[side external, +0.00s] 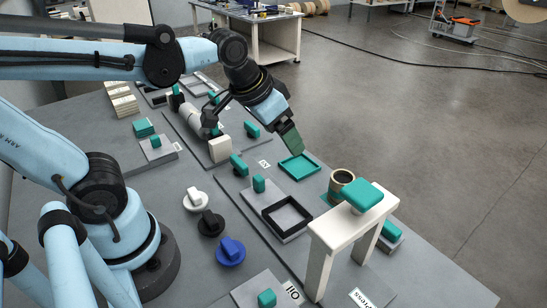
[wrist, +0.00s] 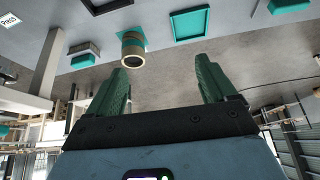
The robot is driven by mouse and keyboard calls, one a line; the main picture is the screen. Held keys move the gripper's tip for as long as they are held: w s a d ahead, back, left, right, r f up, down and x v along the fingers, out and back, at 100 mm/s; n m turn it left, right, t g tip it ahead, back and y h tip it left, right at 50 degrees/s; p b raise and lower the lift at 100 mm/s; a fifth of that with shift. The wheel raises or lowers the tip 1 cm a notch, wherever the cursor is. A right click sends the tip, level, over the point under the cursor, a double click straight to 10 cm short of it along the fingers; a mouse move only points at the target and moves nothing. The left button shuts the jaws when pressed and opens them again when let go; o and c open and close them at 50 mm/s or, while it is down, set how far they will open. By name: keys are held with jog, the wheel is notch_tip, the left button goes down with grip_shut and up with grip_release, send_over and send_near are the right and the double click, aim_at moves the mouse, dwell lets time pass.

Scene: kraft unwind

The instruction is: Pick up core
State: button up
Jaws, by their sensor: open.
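The core (side external: 342,177) is a short tan tube with a dark hollow, standing on a teal square pad at the right of the table, beside the white press frame. It also shows in the wrist view (wrist: 133,60), above the left finger and partly over the teal pad (wrist: 131,36). My gripper (side external: 296,147) is above the table, left of and higher than the core, close to the teal square tray. Its green fingers (wrist: 160,72) are apart with nothing between them. The core lies outside the jaws.
The white press frame (side external: 333,225) with a teal block on top stands just in front of the core. The teal tray (side external: 299,178) and black square frame (side external: 287,203) lie nearby. White, black and blue knobs (side external: 230,254) sit toward my base.

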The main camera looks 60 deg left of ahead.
jog(key=w+d+r+m+g, duration=0.1)
jog(key=w+d+g, duration=0.2)
jog(key=w, duration=0.3)
jog(key=m+g, duration=0.2)
send_over(344, 179)
notch_tip(344, 179, down, 3)
jog(key=shift+w+a+f+g, duration=0.1)
jog(key=shift+w+f+g, duration=0.2)
jog(key=shift+f, duration=0.35)
jog(key=f, duration=1.1)
jog(key=shift+s+f, duration=0.15)
jog(key=shift+s, duration=0.1)
jog(key=c, duration=1)
jog(key=shift+c, duration=0.2)
